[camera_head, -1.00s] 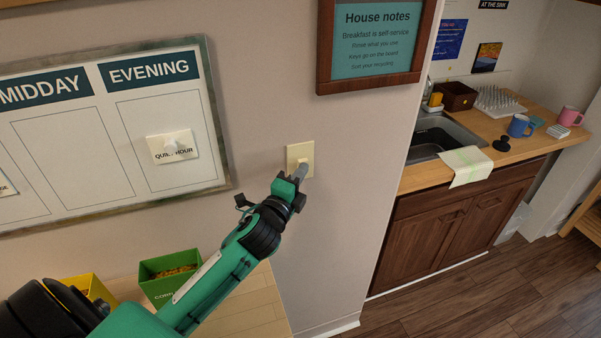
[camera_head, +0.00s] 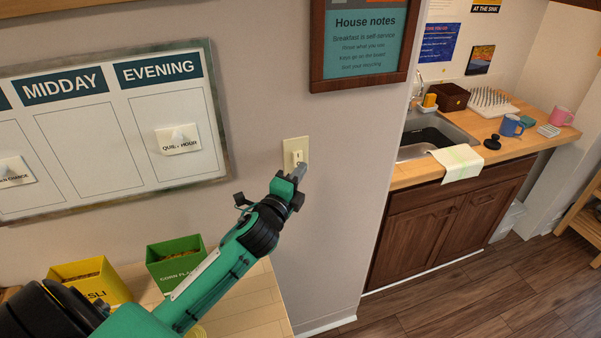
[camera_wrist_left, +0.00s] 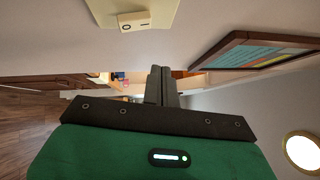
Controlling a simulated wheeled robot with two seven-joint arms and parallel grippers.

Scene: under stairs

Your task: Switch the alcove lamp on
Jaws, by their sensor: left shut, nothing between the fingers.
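The light switch (camera_head: 296,150) is a cream plate with a small rocker on the wall, between the meal board and the sink alcove. In the left wrist view the rocker (camera_wrist_left: 134,21) shows O and I marks at the top edge. My left gripper (camera_head: 299,171) is shut and empty, its tips just below the rocker in the head view. In the left wrist view the closed fingers (camera_wrist_left: 160,85) look apart from the rocker. The lamp itself cannot be made out in the head view. My right gripper is not in view.
The meal board (camera_head: 222,150) hangs left of the switch, and a framed House notes sign (camera_head: 366,45) above right. A yellow box (camera_head: 90,283) and green box (camera_head: 176,262) stand below. The sink counter (camera_head: 410,174) is at right. A round lit light (camera_wrist_left: 302,152) shows in the wrist view.

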